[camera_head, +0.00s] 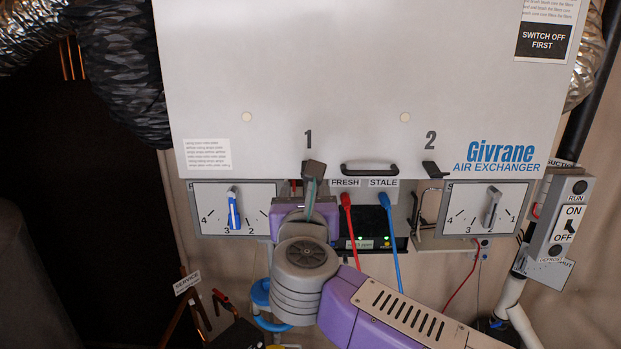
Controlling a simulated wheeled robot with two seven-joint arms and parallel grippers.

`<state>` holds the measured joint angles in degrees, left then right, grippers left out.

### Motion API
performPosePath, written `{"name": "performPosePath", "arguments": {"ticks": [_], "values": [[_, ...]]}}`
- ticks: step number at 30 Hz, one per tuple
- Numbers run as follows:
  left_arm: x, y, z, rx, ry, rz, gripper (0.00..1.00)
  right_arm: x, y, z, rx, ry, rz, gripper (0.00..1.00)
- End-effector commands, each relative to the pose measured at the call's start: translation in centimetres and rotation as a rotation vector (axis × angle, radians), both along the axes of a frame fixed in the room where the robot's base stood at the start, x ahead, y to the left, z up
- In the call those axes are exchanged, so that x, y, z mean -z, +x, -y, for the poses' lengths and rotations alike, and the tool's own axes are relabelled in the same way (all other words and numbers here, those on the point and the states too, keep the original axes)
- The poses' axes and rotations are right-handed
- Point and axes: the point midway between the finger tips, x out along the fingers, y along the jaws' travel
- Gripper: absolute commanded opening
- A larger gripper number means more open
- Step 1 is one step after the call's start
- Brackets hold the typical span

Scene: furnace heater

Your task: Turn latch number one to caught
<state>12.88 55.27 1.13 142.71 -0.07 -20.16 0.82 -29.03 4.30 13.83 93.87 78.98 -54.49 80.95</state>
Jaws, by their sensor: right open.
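Latch number one (304,167) sits at the lower edge of the white air exchanger cover, under the printed 1. Only a small dark part of it shows, as my right gripper (314,172) stands in front of it. The right gripper points up at the latch, with its arm coming from the lower right. The jaws are open, seen nearly edge-on, and I cannot tell whether they touch the latch. Latch number two (432,169), under the printed 2, is a dark lever with a wire loop (428,190) below it. My left gripper is not in view.
A black handle (369,168) is on the cover (360,70) between the latches. A switch box (562,220) stands at right.

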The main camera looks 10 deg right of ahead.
Motion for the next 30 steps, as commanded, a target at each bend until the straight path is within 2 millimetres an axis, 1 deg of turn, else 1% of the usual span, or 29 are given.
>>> {"name": "performPosePath", "arguments": {"ticks": [1,4,12,15,19,26,27,29,30], "values": [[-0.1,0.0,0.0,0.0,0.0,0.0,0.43,-0.6,0.0,0.3,0.007,0.023,0.011,0.55],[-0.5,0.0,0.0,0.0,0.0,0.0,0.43,-0.8,0.9,0.7,0.013,0.035,0.013,0.55],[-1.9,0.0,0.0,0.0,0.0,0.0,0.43,-0.8,5.2,1.5,0.011,0.03,0.012,0.55],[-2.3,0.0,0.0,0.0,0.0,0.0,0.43,-0.8,6.2,1.7,0.01,0.029,0.012,0.55],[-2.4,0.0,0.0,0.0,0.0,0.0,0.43,-0.7,6.9,1.9,0.011,0.029,0.013,0.55],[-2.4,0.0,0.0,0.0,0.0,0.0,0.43,-0.6,7.0,1.9,0.009,0.028,0.013,0.55],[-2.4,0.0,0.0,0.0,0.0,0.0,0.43,-0.6,7.0,1.9,0.009,0.028,0.013,0.54],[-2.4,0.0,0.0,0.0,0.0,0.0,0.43,-0.6,7.0,1.9,0.009,0.028,0.013,0.45],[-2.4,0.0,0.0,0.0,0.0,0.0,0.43,-0.6,7.0,1.9,0.009,0.028,0.013,0.38]]}}
